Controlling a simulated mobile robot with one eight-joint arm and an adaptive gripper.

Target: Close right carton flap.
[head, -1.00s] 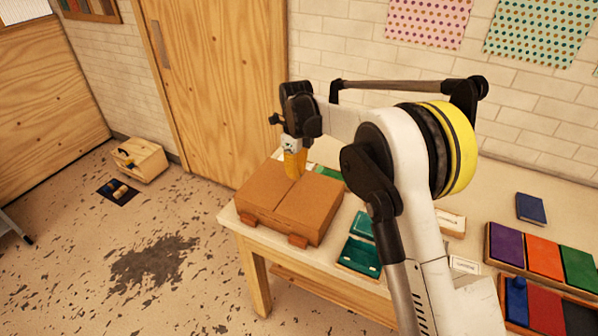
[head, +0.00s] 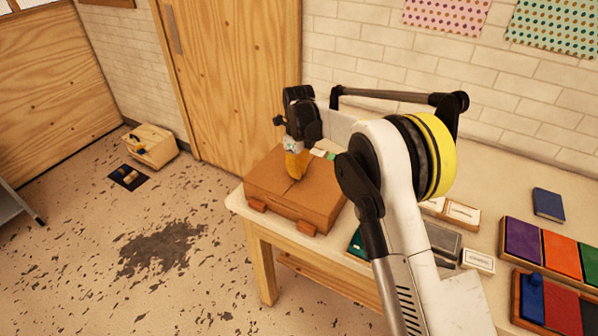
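The brown carton (head: 262,202) sits at the left end of the table, with small tabs low on its front. Its top shows two panels with a seam between them. The left flap (head: 265,172) and the right flap (head: 312,203) both look flat, or nearly so.
Right of the carton, a green case (head: 355,243) is partly hidden by my arm. A grey box (head: 440,238), a small white box (head: 478,261) and a blue book (head: 548,203) are farther right. A wooden box (head: 150,147) stands on the floor at left.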

